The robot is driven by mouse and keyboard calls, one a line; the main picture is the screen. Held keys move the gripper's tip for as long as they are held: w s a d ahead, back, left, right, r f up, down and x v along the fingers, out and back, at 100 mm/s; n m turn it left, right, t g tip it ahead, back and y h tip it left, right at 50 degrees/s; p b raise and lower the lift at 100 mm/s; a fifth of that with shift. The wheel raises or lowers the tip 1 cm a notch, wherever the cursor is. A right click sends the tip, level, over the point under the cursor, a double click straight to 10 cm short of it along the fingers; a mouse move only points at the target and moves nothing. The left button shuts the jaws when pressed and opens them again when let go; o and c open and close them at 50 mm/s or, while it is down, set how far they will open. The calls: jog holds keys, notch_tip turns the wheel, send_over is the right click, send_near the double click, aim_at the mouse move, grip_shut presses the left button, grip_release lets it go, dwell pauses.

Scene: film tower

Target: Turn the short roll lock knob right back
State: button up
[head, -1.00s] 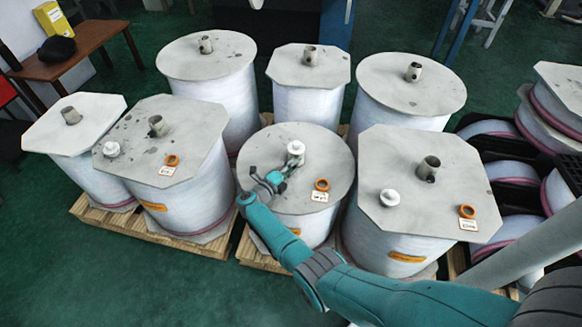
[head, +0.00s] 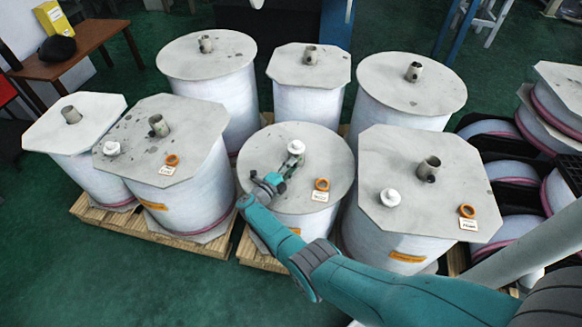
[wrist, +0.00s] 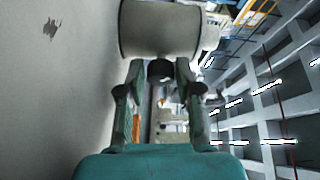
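The short round-topped roll (head: 325,150) stands in the front middle. A pale post (head: 296,149) rises from its grey top plate. My gripper (head: 284,176) lies low over that plate and reaches the post from the front left. In the wrist view the post (wrist: 160,28) fills the top centre, with the plate (wrist: 55,100) along the left. The small dark lock knob (wrist: 160,69) sits on the post's near side. My two fingertips, also in the wrist view (wrist: 160,74), are on either side of the knob and look closed on it. The knob is hidden in the head view.
Square-topped rolls (head: 425,185) and (head: 165,135) stand close on both sides, each with a white knob and a post. Orange tape rings (head: 321,184) lie at the front edges of the tops. Taller rolls (head: 207,55) stand behind. Green floor (head: 130,280) is open in front.

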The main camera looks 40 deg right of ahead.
jog(key=shift+o, duration=0.7)
jog(key=v, duration=1.2)
jog(key=shift+a, duration=0.15)
